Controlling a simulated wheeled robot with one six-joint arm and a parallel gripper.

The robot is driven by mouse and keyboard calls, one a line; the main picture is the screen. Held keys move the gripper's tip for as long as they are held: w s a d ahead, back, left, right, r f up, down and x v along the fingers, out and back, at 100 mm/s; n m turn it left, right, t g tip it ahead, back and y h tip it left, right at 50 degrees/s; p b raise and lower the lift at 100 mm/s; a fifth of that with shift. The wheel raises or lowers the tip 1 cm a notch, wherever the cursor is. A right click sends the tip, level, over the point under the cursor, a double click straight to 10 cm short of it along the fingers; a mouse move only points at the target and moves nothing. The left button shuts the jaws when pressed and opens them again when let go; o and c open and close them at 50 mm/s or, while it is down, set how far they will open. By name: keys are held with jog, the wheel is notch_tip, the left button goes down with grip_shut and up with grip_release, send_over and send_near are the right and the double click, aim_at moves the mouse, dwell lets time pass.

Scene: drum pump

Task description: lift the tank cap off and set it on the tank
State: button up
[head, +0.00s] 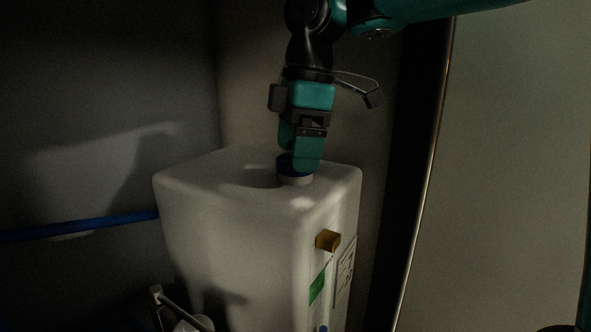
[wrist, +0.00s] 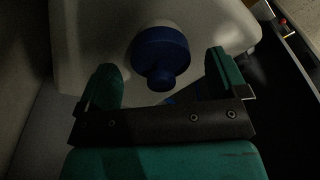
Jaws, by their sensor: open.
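The white tank (head: 220,190) stands in the middle of the head view, and its top also shows in the wrist view (wrist: 90,40). The blue tank cap (head: 284,166) sits on the pale neck (head: 295,179) on the tank's top. In the wrist view the cap (wrist: 160,55) shows as a round blue disc with a narrower knob, between and beyond my fingers. My gripper (head: 306,165) points down at the cap, with a finger in front of part of it. In the wrist view my gripper (wrist: 165,85) is open, its fingers apart. I cannot tell whether a finger touches the cap.
A small yellow-brown block (head: 328,240) sticks out from the tank's front, near a green label (head: 317,287). A blue hose (head: 80,227) runs left of the tank. A grey-white fitting (head: 180,310) stands low in front. A pale panel (head: 500,170) is at right. Bare tank top surrounds the neck.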

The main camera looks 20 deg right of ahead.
jog(key=c, duration=1)
jog(key=shift+o, duration=0.2)
